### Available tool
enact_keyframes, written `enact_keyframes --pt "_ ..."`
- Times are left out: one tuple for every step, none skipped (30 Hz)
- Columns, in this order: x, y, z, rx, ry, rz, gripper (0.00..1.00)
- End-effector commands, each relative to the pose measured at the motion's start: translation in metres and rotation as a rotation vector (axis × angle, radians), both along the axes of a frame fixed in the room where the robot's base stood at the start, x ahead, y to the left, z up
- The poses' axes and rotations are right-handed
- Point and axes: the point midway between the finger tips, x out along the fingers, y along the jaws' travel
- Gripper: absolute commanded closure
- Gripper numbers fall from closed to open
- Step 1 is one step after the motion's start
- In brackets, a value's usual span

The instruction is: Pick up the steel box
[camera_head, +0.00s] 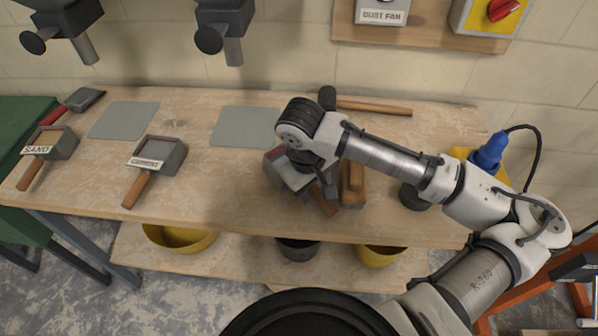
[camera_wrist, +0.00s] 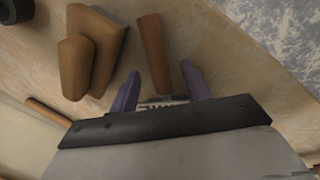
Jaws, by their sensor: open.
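Several steel boxes with wooden handles lie on the bench. The box labelled SAND (camera_head: 58,142) is at far left, and the box labelled CEMENT (camera_head: 160,158) is right of it. A third steel box (camera_head: 272,158) is largely hidden under my gripper (camera_head: 320,193). Its wooden handle (camera_wrist: 154,52) and part of its white label (camera_wrist: 162,103) show in the wrist view. My gripper (camera_wrist: 160,90) is open, its two purple fingers on either side of the label and handle base. Whether they touch the box cannot be told.
A wooden float (camera_head: 353,186) lies close to the right of my gripper; it also shows in the wrist view (camera_wrist: 92,50). A hammer (camera_head: 370,107) lies behind. Grey mats (camera_head: 125,120) lie at the back. Yellow tubs (camera_head: 180,238) and a dark tub (camera_head: 298,250) stand on the lower shelf.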

Motion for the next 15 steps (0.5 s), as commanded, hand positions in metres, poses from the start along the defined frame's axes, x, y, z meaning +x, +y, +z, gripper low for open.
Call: enact_keyframes --pt "0.0006 -0.0008 -0.0044 0.001 0.001 -0.001 0.52" --pt "0.0007 -0.0011 -0.0065 0.001 0.001 -0.001 0.52" --pt "0.0008 -0.0013 -0.0085 0.001 0.001 -0.001 0.52" --pt "0.0010 -0.0014 -0.0092 0.000 0.000 0.000 0.52" --pt "0.0010 -0.0014 -0.0096 0.000 0.000 0.000 0.52" --pt "0.0011 -0.0014 -0.0098 0.001 -0.001 0.000 0.52" --pt "0.0012 -0.0013 -0.0097 0.001 -0.001 0.000 0.52" --pt "0.0012 -0.0013 -0.0096 0.001 -0.001 0.000 0.52" --pt "0.0012 -0.0013 -0.0096 0.001 -0.001 0.000 0.52" --pt "0.0012 -0.0013 -0.0095 0.001 -0.001 0.000 0.52" --pt "0.0011 -0.0012 -0.0096 0.001 -0.001 0.000 0.56" --pt "0.0011 -0.0012 -0.0095 0.001 -0.001 0.000 0.61" --pt "0.0011 -0.0012 -0.0095 0.001 -0.001 0.000 0.65" --pt "0.0012 -0.0011 -0.0095 0.001 -0.001 0.000 0.69" --pt "0.0012 -0.0011 -0.0094 0.001 -0.001 0.000 0.75"
